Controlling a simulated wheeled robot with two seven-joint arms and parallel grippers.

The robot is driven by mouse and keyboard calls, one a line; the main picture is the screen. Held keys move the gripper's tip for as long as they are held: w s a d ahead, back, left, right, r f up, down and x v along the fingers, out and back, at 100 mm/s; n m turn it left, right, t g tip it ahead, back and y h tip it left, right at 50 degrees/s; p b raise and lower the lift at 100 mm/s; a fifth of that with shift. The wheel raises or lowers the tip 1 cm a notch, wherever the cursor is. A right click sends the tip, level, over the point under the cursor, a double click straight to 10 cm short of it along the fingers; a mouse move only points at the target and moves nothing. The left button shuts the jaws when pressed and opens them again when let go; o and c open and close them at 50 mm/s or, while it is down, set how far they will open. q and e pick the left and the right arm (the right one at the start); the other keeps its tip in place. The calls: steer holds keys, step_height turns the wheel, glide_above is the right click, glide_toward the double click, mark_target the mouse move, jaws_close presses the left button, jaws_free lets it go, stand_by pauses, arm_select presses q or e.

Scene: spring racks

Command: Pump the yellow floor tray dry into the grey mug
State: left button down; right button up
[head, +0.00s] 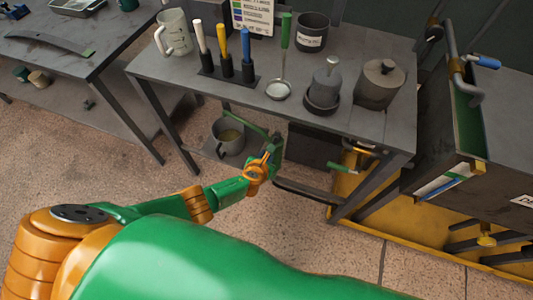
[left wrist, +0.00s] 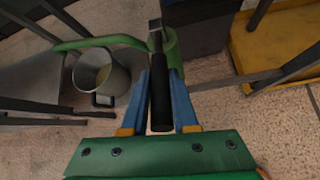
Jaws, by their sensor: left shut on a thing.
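The grey mug (head: 229,137) stands on a low shelf under the workbench, with yellowish liquid inside; it also shows in the left wrist view (left wrist: 101,76). A green pump (left wrist: 168,45) stands to its right, and its green tube runs left behind the mug; I cannot tell where the tube's outlet lies. My left gripper (head: 272,150) is at the pump. In the left wrist view its blue fingers (left wrist: 163,100) are shut on the black pump handle (left wrist: 160,90). The yellow floor tray (head: 376,221) lies right of the pump, partly hidden by the bench; its liquid level is not visible.
The workbench (head: 185,68) above holds a cream mug (head: 174,32), coloured-handled tools, a ladle (head: 279,89) and dark pots. Bench legs and a dark bar (head: 305,192) are close to my left gripper. A dark cabinet (head: 480,160) stands over the tray. Front floor is clear.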

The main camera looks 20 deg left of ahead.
arm_select(q)
steer(key=shift+w+r, duration=0.1)
steer(key=c, duration=0.7)
jaws_free()
steer(key=p+v, duration=0.6)
steer(key=v, duration=0.1)
steer(key=shift+r, duration=0.1)
